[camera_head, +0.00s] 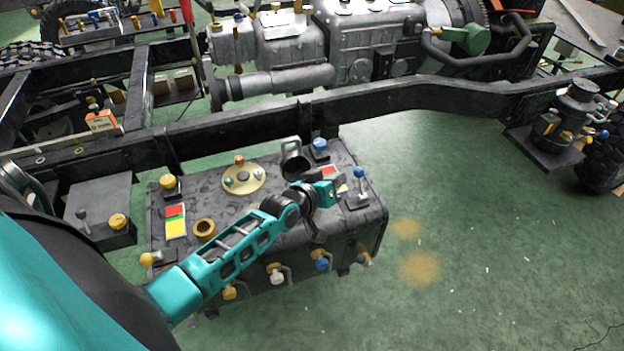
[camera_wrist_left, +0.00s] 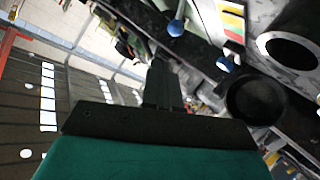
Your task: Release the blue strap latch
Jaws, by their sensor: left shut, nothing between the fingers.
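Several blue-knobbed fittings are on the dark tank (camera_head: 270,215). A blue knob (camera_head: 322,261) is on its front face, a blue-tipped lever (camera_head: 359,173) and a blue cap (camera_head: 320,145) are on its top. I cannot tell for sure which one is the strap latch. My left gripper (camera_head: 338,187) is shut and empty above the tank's right part, near the coloured label and the lever. In the left wrist view its dark fingers (camera_wrist_left: 164,80) are together, with two blue knobs (camera_wrist_left: 176,28) beyond and to the right. My right gripper is not in view.
A black chassis rail (camera_head: 400,95) runs behind the tank, with a grey engine (camera_head: 365,40) beyond it. Yellow, white and orange knobs also stick out of the tank front. The green floor (camera_head: 490,230) right of the tank is open.

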